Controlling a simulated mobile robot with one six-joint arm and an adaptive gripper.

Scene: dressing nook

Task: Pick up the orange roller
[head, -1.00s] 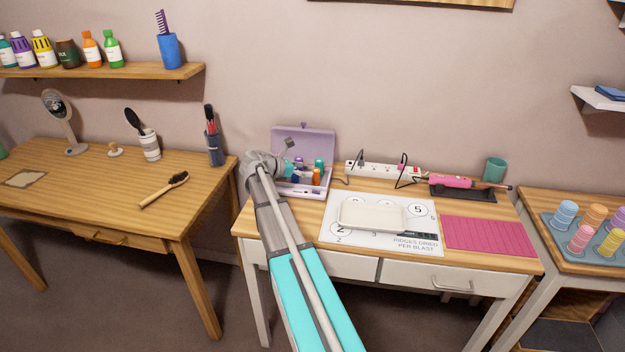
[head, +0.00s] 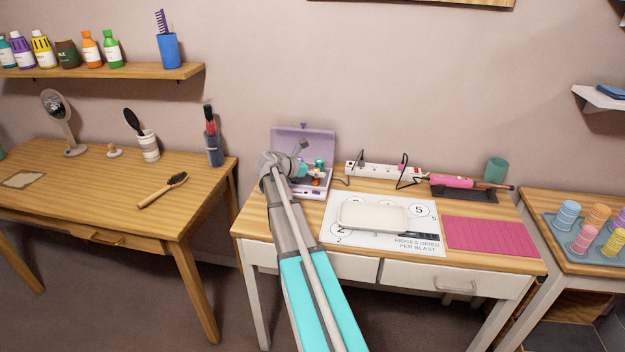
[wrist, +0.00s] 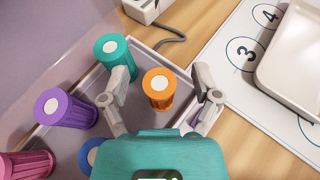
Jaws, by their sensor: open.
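The orange roller (wrist: 159,90) stands upright in the open lilac case (wrist: 79,62), its white centre facing up in the wrist view. My gripper (wrist: 162,82) is open above it, with one finger on each side of the roller; I cannot tell whether either finger touches it. In the head view my gripper (head: 305,172) is over the case (head: 303,140) and partly hides its contents. A teal roller (wrist: 113,55) stands just outside the left finger. A purple roller (wrist: 65,108) and a pink roller (wrist: 27,164) stand further left, and a blue roller (wrist: 93,152) is partly hidden by my gripper.
The case's wall lies close beyond the right finger. A power strip (head: 383,169) with cables is behind. A white mat (head: 342,233) bearing a pale tray (head: 373,217) lies to the right, near a pink mat (head: 490,235). A curling iron (head: 465,183) rests at the back.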

